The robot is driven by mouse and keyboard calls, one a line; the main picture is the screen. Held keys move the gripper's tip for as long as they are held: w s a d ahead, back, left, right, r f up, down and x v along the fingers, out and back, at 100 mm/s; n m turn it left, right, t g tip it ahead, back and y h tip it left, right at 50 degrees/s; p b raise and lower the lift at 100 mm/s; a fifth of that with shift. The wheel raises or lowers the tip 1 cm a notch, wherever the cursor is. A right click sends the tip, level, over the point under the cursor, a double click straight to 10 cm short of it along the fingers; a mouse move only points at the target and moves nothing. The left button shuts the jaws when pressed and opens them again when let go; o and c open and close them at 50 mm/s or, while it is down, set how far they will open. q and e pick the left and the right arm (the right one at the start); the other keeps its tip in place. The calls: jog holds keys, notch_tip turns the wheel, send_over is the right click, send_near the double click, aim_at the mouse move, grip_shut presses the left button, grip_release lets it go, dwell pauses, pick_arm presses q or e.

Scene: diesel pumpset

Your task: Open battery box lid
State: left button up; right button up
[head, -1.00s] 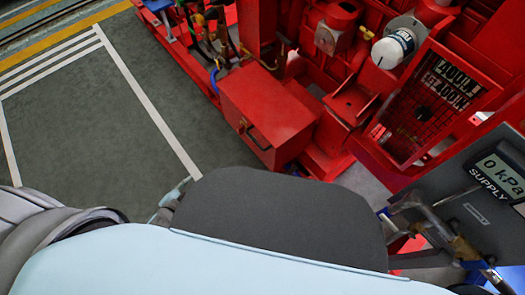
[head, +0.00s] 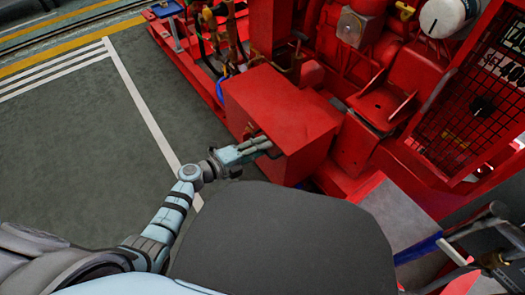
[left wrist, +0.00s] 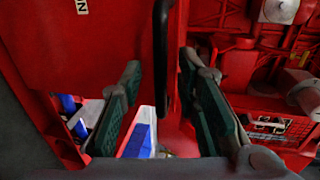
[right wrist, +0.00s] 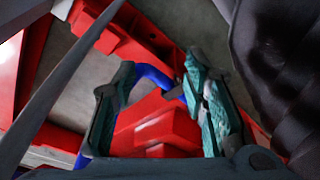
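The battery box (head: 285,105) is a red box in the middle of the head view; its lid is shut. Its dark handle shows in the left wrist view (left wrist: 161,60), in front of the red box face (left wrist: 115,35). My left gripper (head: 266,149) is at the box's front face in the head view. In the left wrist view (left wrist: 160,62) its fingers are apart, with the handle between them and nearer the right finger; I cannot tell whether they touch it. My right gripper (right wrist: 158,62) is open, with no object visibly gripped.
Red pumpset frame and engine parts (head: 385,100) stand right of the box, with a mesh guard (head: 470,110) beyond. Hoses (head: 215,45) run behind the box. Grey floor (head: 85,150) to the left is clear. A blue hose (right wrist: 155,75) and red parts lie beyond my right gripper.

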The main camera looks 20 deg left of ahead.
pick_arm(q)
jog(key=shift+w+d+f, duration=0.1)
jog(key=shift+w+d, duration=0.3)
jog(key=shift+w, duration=0.05)
pick_arm(e)
jog(key=shift+s+r, duration=0.15)
jog(key=shift+r, duration=0.55)
pick_arm(q)
jog(key=shift+c, duration=0.4)
grip_shut()
